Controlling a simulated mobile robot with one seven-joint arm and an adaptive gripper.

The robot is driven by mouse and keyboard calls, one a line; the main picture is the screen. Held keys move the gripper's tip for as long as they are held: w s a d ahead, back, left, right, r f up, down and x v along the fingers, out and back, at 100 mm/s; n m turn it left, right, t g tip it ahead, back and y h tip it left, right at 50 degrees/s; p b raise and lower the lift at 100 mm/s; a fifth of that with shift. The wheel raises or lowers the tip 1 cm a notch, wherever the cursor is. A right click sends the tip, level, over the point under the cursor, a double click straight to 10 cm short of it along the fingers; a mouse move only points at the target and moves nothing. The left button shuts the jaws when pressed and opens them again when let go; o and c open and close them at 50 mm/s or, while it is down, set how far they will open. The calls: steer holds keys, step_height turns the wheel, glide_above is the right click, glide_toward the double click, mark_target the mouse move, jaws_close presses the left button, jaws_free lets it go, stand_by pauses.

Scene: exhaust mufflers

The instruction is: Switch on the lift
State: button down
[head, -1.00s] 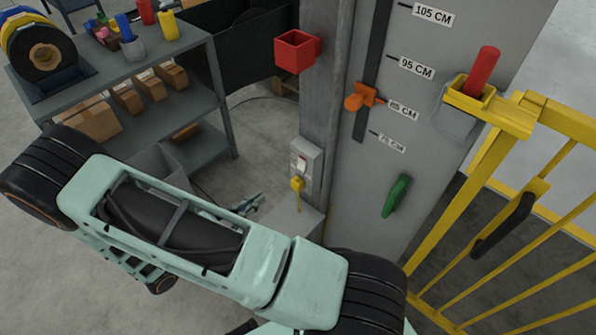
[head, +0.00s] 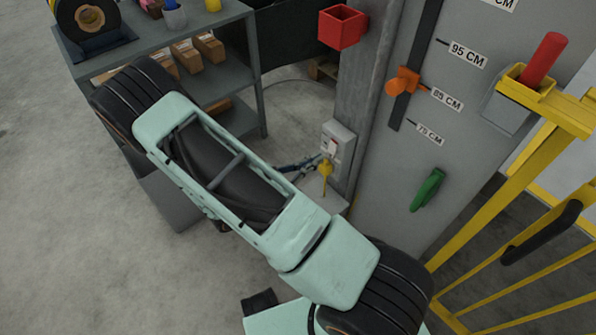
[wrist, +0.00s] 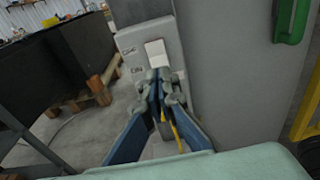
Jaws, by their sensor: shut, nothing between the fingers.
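The grey switch box (head: 338,141) is fixed to the column and carries a white rocker switch (head: 331,147). In the wrist view the switch (wrist: 156,53) sits beside two small labels, the lower reading ON; its tilt is hard to tell. My gripper (head: 322,160) is at the box's lower front, just below the switch. In the wrist view its blue fingers (wrist: 163,82) are together and empty, covering the box just under the rocker. Whether they touch it cannot be told. A yellow key-like piece (head: 325,174) hangs below the switch.
An orange slider (head: 403,81) and a green handle (head: 428,189) are on the grey panel to the right. A red box (head: 342,27) juts from the column above. A yellow gate (head: 512,205) stands at right, shelving (head: 235,85) at left.

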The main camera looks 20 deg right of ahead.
mark_target(330, 152)
steer(key=shift+x, duration=1.55)
steer(key=shift+b, duration=0.3)
steer(key=shift+w+d+f+h+b, duration=0.15)
steer(key=shift+d+f+h+b, duration=0.25)
steer(key=shift+b, duration=0.35)
steer(key=shift+r, duration=0.3)
steer(key=shift+a, duration=0.15)
steer(key=shift+a+f, duration=0.1)
steer(key=shift+a, duration=0.2)
steer(key=f+p+v, duration=0.2)
steer(key=v, duration=1.1)
steer(key=shift+s+f, duration=0.25)
